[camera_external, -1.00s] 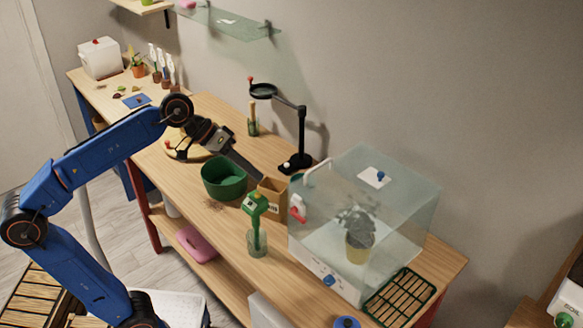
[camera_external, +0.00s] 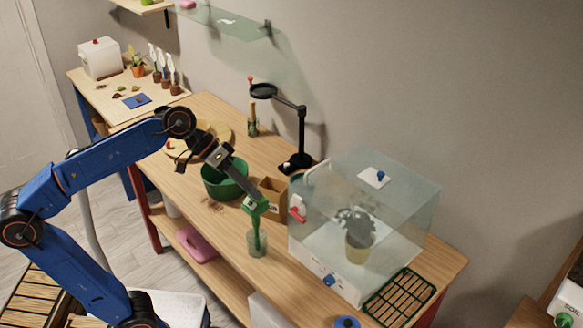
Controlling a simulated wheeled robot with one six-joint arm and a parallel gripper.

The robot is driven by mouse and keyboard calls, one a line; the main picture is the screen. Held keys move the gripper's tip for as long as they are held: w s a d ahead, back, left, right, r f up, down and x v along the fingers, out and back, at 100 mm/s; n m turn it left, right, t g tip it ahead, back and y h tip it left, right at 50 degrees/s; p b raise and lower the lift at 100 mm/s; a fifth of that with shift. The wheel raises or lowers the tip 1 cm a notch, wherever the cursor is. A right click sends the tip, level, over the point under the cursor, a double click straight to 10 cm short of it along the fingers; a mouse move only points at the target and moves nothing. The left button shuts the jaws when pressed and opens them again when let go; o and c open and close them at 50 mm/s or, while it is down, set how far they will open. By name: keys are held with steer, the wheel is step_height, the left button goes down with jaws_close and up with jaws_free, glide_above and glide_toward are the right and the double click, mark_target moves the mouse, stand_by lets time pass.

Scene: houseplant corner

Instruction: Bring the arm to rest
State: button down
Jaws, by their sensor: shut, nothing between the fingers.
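My blue arm (camera_external: 110,155) reaches in from the left over the wooden workbench, bent at its elbow. My gripper (camera_external: 258,194) points down and to the right at its end. Its dark fingers are shut and empty. The fingertips show right at the top of a green-handled tool (camera_external: 255,210) standing in a glass jar (camera_external: 257,245); I cannot tell whether they touch it. My gripper hides part of the green pot (camera_external: 222,182) and part of the brown paper box (camera_external: 274,192) behind it.
A clear glass case (camera_external: 400,215) with a potted plant (camera_external: 357,235) stands right of the jar. A black lamp-like stand (camera_external: 301,140) is behind. A green-rimmed slatted tray (camera_external: 400,296) lies at the right end. Workbench (camera_external: 200,215) surface is bare left of the jar.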

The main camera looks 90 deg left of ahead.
steer(key=s+d+f+m+g, duration=0.1)
steer(key=s+d+f, duration=0.3)
steer(key=f, duration=0.4)
steer(key=s+d+f+m+g, duration=0.1)
steer(key=s+d+f+m, duration=0.2)
steer(key=f, duration=0.5)
steer(key=s+d+f+m+g+y, duration=0.1)
steer(key=s+f, duration=0.6)
steer(key=f, duration=0.3)
steer(key=s+d+f+m+g+y, duration=0.1)
steer(key=s+f+m, duration=0.1)
steer(key=s+f, duration=0.5)
step_height(320, 180, down, 4)
steer(key=shift+s+d+f, duration=0.2)
steer(key=shift+s+f, duration=0.05)
steer(key=shift+s, duration=0.1)
